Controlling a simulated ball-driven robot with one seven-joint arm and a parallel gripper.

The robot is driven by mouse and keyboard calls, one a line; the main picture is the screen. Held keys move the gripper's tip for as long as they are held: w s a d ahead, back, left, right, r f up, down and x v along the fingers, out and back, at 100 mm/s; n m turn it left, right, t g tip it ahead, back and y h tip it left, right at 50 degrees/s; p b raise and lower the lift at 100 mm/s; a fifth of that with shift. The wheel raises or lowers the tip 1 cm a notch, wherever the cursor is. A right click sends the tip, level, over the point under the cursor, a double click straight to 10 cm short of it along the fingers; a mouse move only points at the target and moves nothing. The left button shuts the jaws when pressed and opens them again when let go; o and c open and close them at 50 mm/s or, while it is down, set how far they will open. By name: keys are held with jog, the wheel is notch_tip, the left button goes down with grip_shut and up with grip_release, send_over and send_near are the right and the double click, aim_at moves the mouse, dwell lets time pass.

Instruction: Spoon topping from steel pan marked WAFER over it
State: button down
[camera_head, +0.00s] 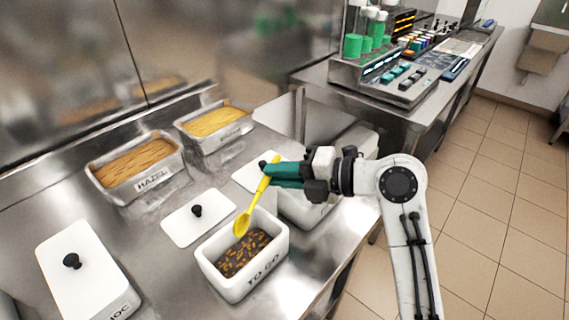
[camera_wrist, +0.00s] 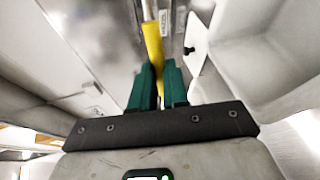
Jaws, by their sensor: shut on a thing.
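My gripper (camera_head: 270,173) is shut on the handle of a yellow spoon (camera_head: 254,205). The spoon slants down and left, with its bowl over the white tub marked TO GO (camera_head: 260,282); I cannot tell whether it touches what is inside. The tub holds dark brown pieces. In the wrist view the spoon (camera_wrist: 153,45) stands between the green fingers (camera_wrist: 160,75). No WAFER marking is readable. One steel pan (camera_head: 133,190) marked HAZEL holds light brown topping. Another steel pan (camera_head: 232,136) holds yellow topping; its label is too small to read.
A white lid with a black knob (camera_head: 185,225) lies left of the tub. Another pale lid (camera_head: 250,178) lies behind it, partly hidden. A white lidded container (camera_head: 85,265) stands at front left. A steel counter with cups and machines (camera_head: 400,80) stands behind right. The tiled floor at right is clear.

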jog(key=r+h+p, duration=0.1)
jog(key=h+p, duration=0.1)
jog(key=p, duration=0.3)
jog(key=a+r+g+h+p, duration=0.1)
jog(key=h+p, duration=0.2)
jog(key=p, duration=0.2)
jog(key=a+r+h+p, duration=0.1)
jog(key=h+p, duration=0.1)
jog(key=p, duration=0.3)
jog(key=shift+w+n+h, duration=0.1)
jog(key=shift+n+h, duration=0.2)
jog(key=shift+n, duration=0.1)
jog(key=shift+w+a+r+g+h+p, duration=0.1)
jog(key=shift+a+r+g+h+p, duration=0.25)
jog(key=shift+h+p, duration=0.75)
jog(key=shift+w+a+r+g+h+p, duration=0.15)
jog(key=shift+a+r+h+p, duration=0.3)
jog(key=shift+h+p, duration=0.6)
jog(key=shift+s+a+r+g+h+p, duration=0.1)
jog(key=shift+a+r+g+h+p, duration=0.3)
jog(key=shift+h+p, duration=0.7)
jog(key=shift+d, duration=0.2)
